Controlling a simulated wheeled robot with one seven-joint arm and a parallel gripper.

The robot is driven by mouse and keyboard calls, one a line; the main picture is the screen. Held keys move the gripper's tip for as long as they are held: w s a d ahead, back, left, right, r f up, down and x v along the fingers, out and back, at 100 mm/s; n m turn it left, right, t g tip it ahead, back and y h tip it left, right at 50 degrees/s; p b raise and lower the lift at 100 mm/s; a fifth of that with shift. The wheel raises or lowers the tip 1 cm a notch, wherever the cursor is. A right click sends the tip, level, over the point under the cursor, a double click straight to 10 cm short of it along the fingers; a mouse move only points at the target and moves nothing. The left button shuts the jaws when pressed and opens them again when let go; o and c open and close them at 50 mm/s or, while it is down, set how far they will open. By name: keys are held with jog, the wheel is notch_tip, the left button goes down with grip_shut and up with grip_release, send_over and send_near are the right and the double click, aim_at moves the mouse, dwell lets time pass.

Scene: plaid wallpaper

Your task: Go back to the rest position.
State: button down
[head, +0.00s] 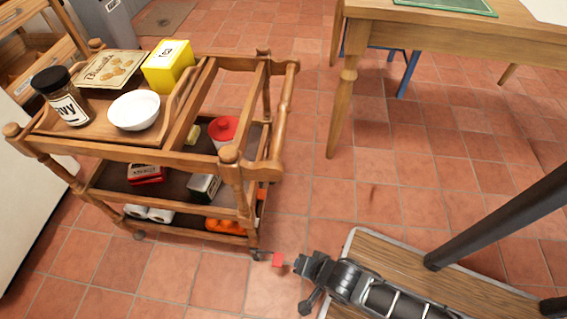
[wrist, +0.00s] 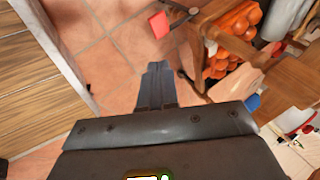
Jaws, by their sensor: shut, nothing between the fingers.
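My gripper (head: 298,264) is low in the head view, near the front right corner of the wooden trolley. Its fingers are together and empty, and they also show in the wrist view (wrist: 157,72), pointing out over the tiled floor. A small red block (head: 278,260) is just left of the fingertips in the head view. It shows beyond the fingertips in the wrist view (wrist: 159,25), apart from them.
The wooden trolley (head: 140,153) carries a jar (head: 63,100), a white bowl (head: 134,109) and a yellow box (head: 168,66). A wooden table (head: 440,20) stands at upper right. A wood-topped surface (head: 400,262) lies beside my arm. Open tiled floor (head: 390,190) lies between.

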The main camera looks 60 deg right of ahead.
jog(key=s+r+n+t+p, duration=0.2)
jog(key=r+n+p, duration=0.3)
jog(key=r, duration=1.4)
jog(key=s+a+r+n+t+y+p, duration=0.1)
jog(key=r+n+t+p, duration=0.3)
jog(key=r, duration=1.5)
jog(key=s+a+r+n+t+y+p, duration=0.1)
jog(key=r+n+p, duration=0.6)
jog(key=r, duration=1.3)
jog(key=s+t+p, duration=0.1)
jog(key=p, duration=0.1)
jog(key=shift+s+a+n+t+p, duration=0.25)
jog(key=shift+s+n+t+p, duration=0.1)
jog(key=shift+s+n+t, duration=0.05)
jog(key=shift+r, duration=0.1)
